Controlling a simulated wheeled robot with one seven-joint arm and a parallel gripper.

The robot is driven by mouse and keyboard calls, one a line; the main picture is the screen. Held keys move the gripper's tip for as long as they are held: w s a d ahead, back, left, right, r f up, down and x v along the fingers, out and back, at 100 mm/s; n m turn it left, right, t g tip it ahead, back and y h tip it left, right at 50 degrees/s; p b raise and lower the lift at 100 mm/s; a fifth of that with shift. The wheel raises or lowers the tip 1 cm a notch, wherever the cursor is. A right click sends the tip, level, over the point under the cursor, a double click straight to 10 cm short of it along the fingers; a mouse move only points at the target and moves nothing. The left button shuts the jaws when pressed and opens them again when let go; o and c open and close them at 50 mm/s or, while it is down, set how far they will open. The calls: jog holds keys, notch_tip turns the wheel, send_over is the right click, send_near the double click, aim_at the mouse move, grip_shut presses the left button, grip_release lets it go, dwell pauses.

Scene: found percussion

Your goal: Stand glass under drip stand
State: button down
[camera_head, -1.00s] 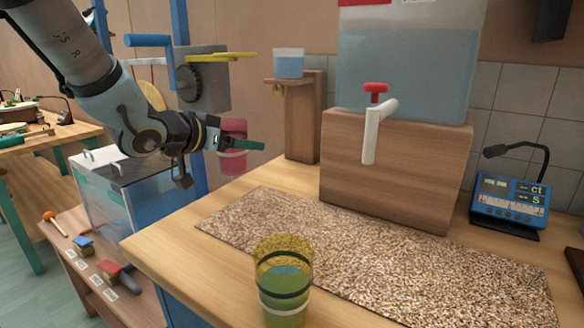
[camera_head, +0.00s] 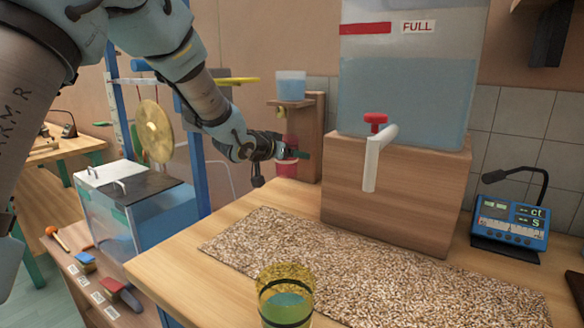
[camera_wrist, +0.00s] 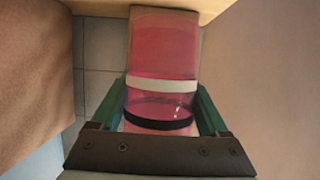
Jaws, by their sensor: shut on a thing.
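A pink see-through glass (camera_head: 287,168) is held in my gripper (camera_head: 296,154), close in front of the wooden drip stand (camera_head: 305,135). In the wrist view the pink glass (camera_wrist: 163,60) shows a white band and a black band, with the green fingers (camera_wrist: 165,112) shut on its two sides. The drip stand has an upright back and a top shelf bearing a small cup of blue liquid (camera_head: 291,86), with a brass-coloured nozzle (camera_head: 281,112) under the shelf. The glass looks upright just below the nozzle; whether it touches the table is unclear.
A water tank (camera_head: 405,90) with a red-handled tap (camera_head: 376,140) stands on a wooden block (camera_head: 390,195). A speckled mat (camera_head: 370,265) covers the table front. A yellow-green glass (camera_head: 285,298) stands near the front edge. A blue meter (camera_head: 510,225) is at right.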

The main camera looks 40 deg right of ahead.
aim_at(280, 167)
notch_tip(280, 167, down, 4)
jog(key=shift+r, duration=0.25)
jog(key=shift+d+f, duration=0.15)
jog(key=shift+f, duration=0.4)
grip_release()
jog(key=shift+r+p, duration=0.2)
jog(key=shift+p, duration=0.15)
jog(key=b+v, duration=0.1)
jog(key=v, duration=1.1)
jog(key=shift+w, duration=0.1)
jog(key=shift+f, duration=0.1)
